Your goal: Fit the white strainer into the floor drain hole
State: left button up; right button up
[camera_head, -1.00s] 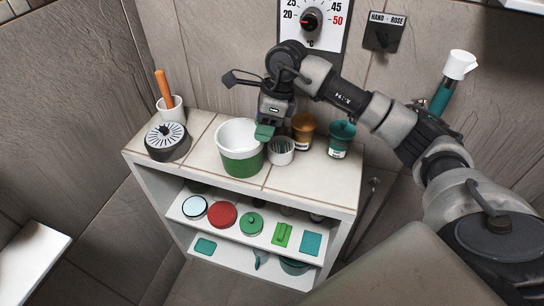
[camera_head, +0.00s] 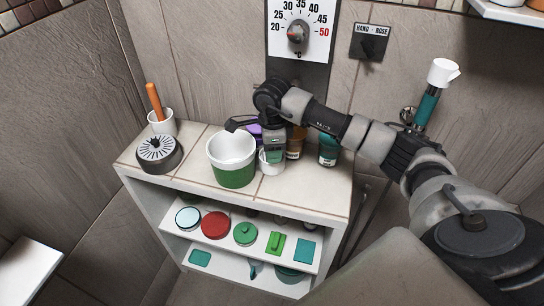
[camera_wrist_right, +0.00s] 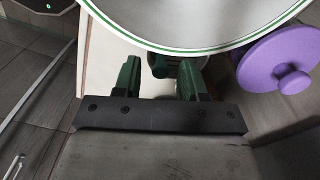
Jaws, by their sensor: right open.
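A small white cup (camera_head: 271,167), dark-slotted inside in the earlier head view, stands on the tiled shelf top right of the white and green bucket. A dark round drum (camera_head: 160,163) with a white, radially slotted top stands at the left. I cannot tell for certain which of these is the white strainer. My right gripper (camera_head: 274,153) is open, pointing down over the small cup and partly hiding it. In the right wrist view its green fingers (camera_wrist_right: 161,78) are apart, below the bucket rim; I cannot tell whether they touch the cup. No floor drain hole is identifiable.
The bucket (camera_head: 233,174) is close left of my right gripper. A purple lid (camera_wrist_right: 281,61) is behind it. An amber jar (camera_head: 294,148) and a teal jar (camera_head: 328,150) stand right. A white pot (camera_head: 163,122) holds an orange handle. Lower shelves (camera_head: 232,261) hold several lids and sponges.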

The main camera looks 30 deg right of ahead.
jog(key=shift+f, duration=0.9)
jog(key=shift+c, duration=0.3)
grip_shut()
jog(key=shift+r, duration=0.1)
